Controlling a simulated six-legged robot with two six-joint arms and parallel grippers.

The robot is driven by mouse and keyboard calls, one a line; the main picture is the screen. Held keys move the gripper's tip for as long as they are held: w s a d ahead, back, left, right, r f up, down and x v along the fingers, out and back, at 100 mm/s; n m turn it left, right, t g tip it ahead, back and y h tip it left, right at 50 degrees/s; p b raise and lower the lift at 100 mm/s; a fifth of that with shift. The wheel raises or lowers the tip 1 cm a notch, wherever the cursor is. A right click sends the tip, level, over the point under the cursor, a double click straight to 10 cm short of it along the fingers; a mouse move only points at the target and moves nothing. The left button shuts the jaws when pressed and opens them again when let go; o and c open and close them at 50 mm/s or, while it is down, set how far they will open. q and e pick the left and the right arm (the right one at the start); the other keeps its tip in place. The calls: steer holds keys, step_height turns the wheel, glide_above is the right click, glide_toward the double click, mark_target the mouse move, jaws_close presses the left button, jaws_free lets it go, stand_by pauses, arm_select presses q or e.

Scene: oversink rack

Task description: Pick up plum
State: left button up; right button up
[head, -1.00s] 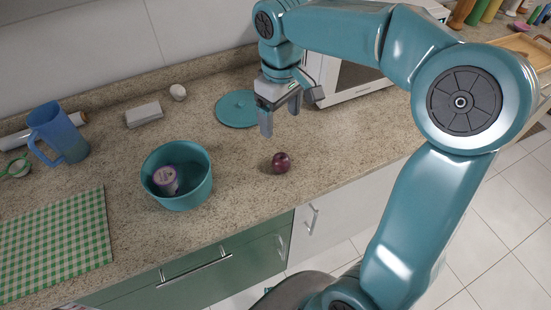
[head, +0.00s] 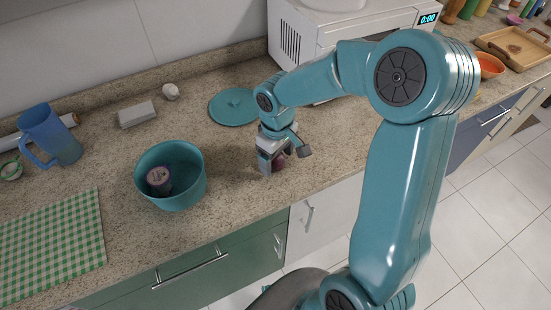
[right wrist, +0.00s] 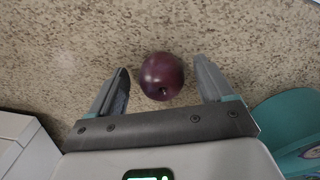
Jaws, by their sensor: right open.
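The dark purple plum (head: 279,162) rests on the speckled countertop, partly hidden behind my right gripper in the head view. In the right wrist view the whole round plum (right wrist: 162,76) shows between the two fingers, towards their tips. My right gripper (head: 284,163) is low at the counter, around the plum. In the right wrist view its fingers (right wrist: 163,80) are spread, with a gap on each side of the plum. My left gripper is not in view.
A teal bowl (head: 197,184) holding a purple can (head: 159,181) stands left of the gripper. A flat teal lid (head: 234,106) lies behind it, and a white microwave (head: 310,50) stands at the back. The counter's front edge is close by.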

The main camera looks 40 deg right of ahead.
steer(key=shift+s, duration=0.15)
steer(key=shift+a, duration=0.1)
steer(key=c, duration=1.1)
